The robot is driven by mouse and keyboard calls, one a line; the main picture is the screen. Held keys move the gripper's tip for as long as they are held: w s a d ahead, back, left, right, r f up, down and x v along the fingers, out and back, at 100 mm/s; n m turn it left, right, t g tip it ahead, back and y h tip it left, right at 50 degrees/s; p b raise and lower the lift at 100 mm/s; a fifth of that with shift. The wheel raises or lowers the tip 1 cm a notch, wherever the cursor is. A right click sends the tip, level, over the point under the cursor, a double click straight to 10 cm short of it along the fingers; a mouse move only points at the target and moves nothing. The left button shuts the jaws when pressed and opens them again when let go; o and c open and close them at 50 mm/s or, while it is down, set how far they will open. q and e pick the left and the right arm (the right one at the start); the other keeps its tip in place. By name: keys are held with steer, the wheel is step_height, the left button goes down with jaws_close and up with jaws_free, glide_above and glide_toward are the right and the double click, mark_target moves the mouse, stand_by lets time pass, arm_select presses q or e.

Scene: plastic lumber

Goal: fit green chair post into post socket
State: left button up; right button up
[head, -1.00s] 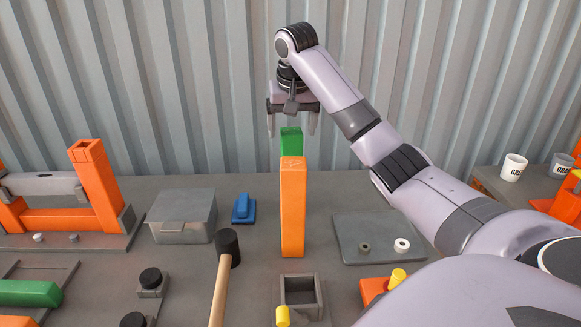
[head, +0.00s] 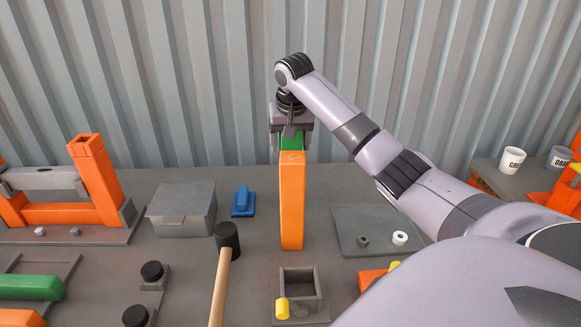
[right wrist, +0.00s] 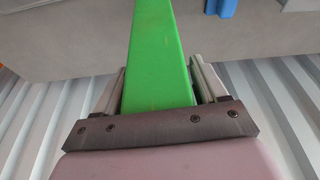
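A green chair post (head: 292,141) stands upright behind an orange post (head: 292,200), which hides most of it in the head view. In the right wrist view the green post (right wrist: 159,60) runs up between the fingers. My right gripper (head: 291,146) points down over its top, with one finger on each side. The fingers look open, with a narrow gap beside the post. A grey square post socket (head: 320,285) sits empty at the front of the table, with a yellow knob (head: 282,309) at its front left. My left gripper is not in view.
A mallet (head: 227,240) lies left of the socket. A grey lidded box (head: 181,208) and a blue block (head: 243,202) stand left of the orange post. A grey tray (head: 375,243) with two small rings lies right. An orange frame (head: 65,218) stands far left.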

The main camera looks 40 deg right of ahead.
jaws_close()
steer(key=shift+w+r, duration=0.1)
steer(key=shift+r, duration=0.1)
